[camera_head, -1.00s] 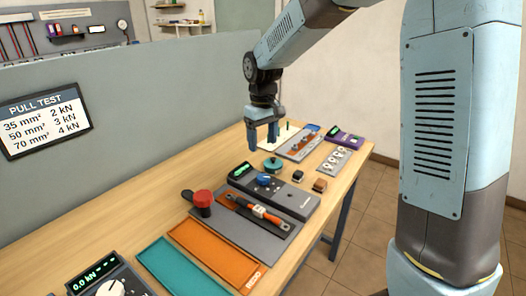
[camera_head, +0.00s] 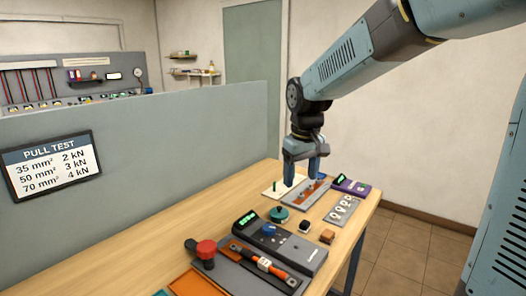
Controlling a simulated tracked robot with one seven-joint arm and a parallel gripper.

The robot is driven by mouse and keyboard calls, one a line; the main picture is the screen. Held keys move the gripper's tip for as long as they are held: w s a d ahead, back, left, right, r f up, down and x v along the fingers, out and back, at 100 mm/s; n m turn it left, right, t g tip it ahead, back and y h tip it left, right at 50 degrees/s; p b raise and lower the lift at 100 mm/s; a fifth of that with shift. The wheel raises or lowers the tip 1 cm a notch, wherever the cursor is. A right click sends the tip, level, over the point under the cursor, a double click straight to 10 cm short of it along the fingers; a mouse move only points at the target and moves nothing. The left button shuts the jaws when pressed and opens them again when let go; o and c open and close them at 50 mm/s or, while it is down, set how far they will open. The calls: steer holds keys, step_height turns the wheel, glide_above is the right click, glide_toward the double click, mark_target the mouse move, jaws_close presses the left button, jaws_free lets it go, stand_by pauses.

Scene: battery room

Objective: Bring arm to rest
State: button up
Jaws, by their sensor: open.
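My gripper (camera_head: 301,171) hangs at the end of my arm over the far part of the wooden table. Its two fingers point down and stand apart, with nothing seen between them. The fingers are above or just in front of a grey tray with a brown strip (camera_head: 303,197); I cannot tell whether they touch it. My arm reaches in from the upper right.
A round green item (camera_head: 278,215), a grey device with a display (camera_head: 272,240), a red knob (camera_head: 206,250), a plate with rings (camera_head: 341,209) and a purple device (camera_head: 351,186) lie on the table (camera_head: 180,245). A grey partition (camera_head: 190,140) borders its left side.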

steer(key=s+d+r+m+t, duration=0.2)
steer(key=s+d, duration=0.4)
steer(key=s, duration=0.4)
steer(key=s+d+r+m+t, duration=0.2)
steer(key=s+d+m, duration=0.1)
steer(key=s+d, duration=0.4)
steer(key=s, duration=0.3)
steer(key=shift+d, duration=0.3)
steer(key=shift+o, duration=0.3)
steer(key=shift+r, duration=0.1)
